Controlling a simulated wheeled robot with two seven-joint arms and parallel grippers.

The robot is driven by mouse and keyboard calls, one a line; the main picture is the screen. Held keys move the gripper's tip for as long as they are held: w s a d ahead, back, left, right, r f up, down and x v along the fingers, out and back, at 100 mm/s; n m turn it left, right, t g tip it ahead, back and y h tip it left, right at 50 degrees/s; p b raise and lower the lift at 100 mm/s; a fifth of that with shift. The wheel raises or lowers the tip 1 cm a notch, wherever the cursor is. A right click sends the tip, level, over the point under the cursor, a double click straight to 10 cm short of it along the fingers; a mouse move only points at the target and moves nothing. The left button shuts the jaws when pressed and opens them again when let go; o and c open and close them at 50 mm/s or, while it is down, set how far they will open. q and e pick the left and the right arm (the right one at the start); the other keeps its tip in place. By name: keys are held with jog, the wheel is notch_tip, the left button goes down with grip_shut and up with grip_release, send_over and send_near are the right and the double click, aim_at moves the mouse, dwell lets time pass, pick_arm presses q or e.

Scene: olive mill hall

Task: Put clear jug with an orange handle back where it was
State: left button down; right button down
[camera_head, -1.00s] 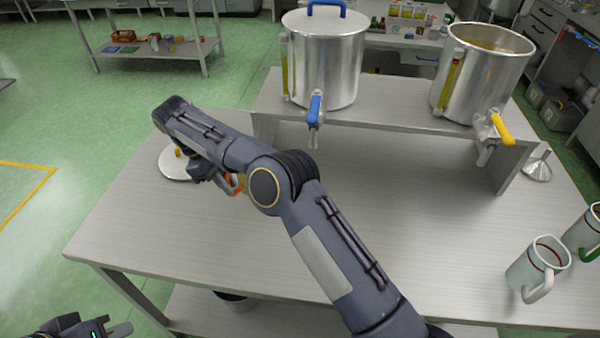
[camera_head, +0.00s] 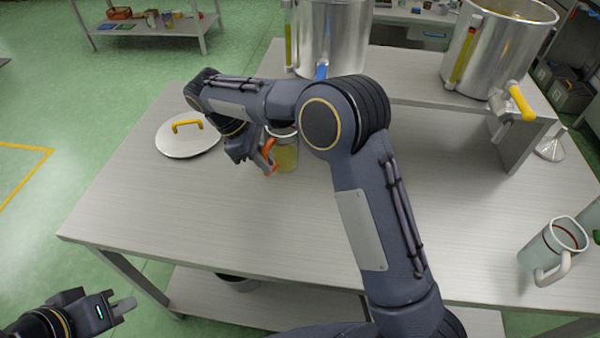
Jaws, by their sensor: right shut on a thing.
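The clear jug with an orange handle (camera_head: 287,155) is near the middle back of the table, upright, with yellowish liquid in it. My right gripper (camera_head: 262,155) is shut on its orange handle (camera_head: 269,152), to the left of the jug body. My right arm hides part of the jug's top, and I cannot tell whether its base touches the table. My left gripper (camera_head: 122,304) is low at the left, off the table's front edge and far from the jug; its finger gap is unclear.
A round lid with a yellow handle (camera_head: 188,142) lies left of the jug. Two steel vats with taps, one blue-tapped (camera_head: 330,40) and one yellow-tapped (camera_head: 490,55), stand on a raised shelf (camera_head: 410,85) behind. A white mug (camera_head: 552,248) is at right. The front left tabletop is clear.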

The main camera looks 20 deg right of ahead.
jog(key=shift+s+d+f+p, duration=0.2)
jog(key=shift+s+d+f, duration=0.4)
jog(key=shift+d, duration=0.65)
jog(key=shift+s+d+f+p, duration=0.15)
jog(key=shift+s+d+f, duration=0.4)
jog(key=shift+d, duration=0.7)
jog(key=shift+s+d+f+p, duration=0.2)
jog(key=shift+s+d+f, duration=0.35)
jog(key=shift+d, duration=0.7)
jog(key=shift+f, duration=0.15)
jog(key=c, duration=1.4)
grip_release()
jog(key=v, duration=1.2)
jog(key=shift+w, duration=0.1)
